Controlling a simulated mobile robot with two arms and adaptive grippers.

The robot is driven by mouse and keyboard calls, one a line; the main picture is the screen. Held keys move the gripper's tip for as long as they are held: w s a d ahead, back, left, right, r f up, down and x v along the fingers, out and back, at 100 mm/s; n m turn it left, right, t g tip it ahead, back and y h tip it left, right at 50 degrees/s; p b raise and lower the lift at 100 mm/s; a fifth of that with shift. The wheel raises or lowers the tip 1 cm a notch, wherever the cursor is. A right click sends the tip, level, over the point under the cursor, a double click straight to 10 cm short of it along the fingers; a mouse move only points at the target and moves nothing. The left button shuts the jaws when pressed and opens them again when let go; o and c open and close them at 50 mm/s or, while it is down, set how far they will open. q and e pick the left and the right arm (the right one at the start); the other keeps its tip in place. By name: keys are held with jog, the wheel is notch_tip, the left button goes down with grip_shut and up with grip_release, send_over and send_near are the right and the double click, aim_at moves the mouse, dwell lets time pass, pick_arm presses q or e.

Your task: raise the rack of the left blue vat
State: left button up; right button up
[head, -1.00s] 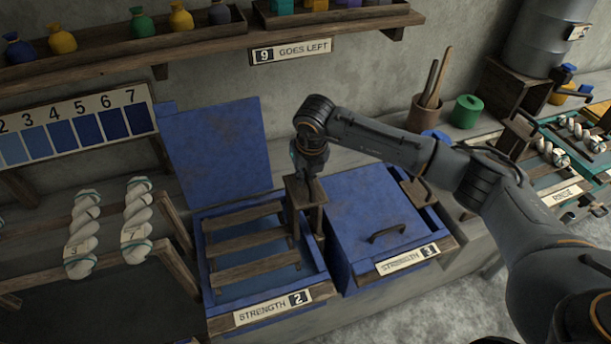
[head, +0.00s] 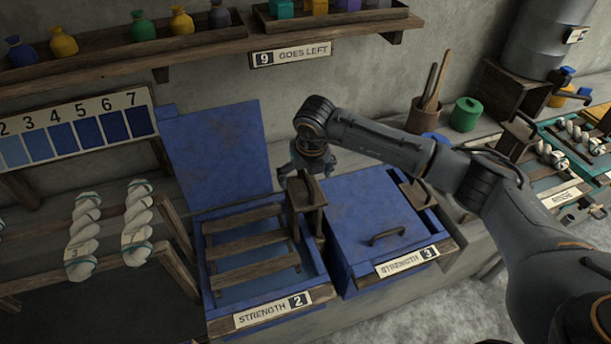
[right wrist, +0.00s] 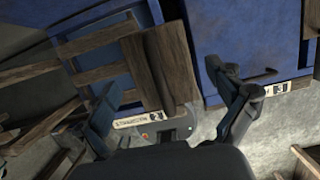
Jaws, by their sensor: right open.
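The left blue vat (head: 211,290), labelled "STRENGTH 2", stands with its blue lid (head: 218,150) open against the wall. Its rack (head: 247,242) of wooden slats lies across the vat opening, low inside the rim. A wooden post with a flat top (head: 306,194) stands at the vat's right side; it fills the middle of the right wrist view (right wrist: 160,65). My right gripper (head: 308,174) is open and empty, above and just behind this post, with fingers spread to both sides. In the right wrist view the open fingers (right wrist: 172,108) flank the post's lower end. My left gripper is not in view.
The right blue vat (head: 372,215), labelled "STRENGTH 3", is closed beside it. White skeins (head: 84,238) hang on a wooden frame at left. A shelf (head: 215,43) with bags runs above. A brown pot of sticks (head: 425,118) and a green jar (head: 466,113) stand behind my arm.

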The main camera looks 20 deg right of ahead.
jog(key=p+v, duration=0.1)
jog(key=v, duration=0.1)
jog(key=w+p+v, duration=0.1)
jog(key=v, duration=0.3)
jog(key=shift+w+r+p, duration=0.25)
jog(key=shift+r+p, duration=0.15)
jog(key=shift+r, duration=0.1)
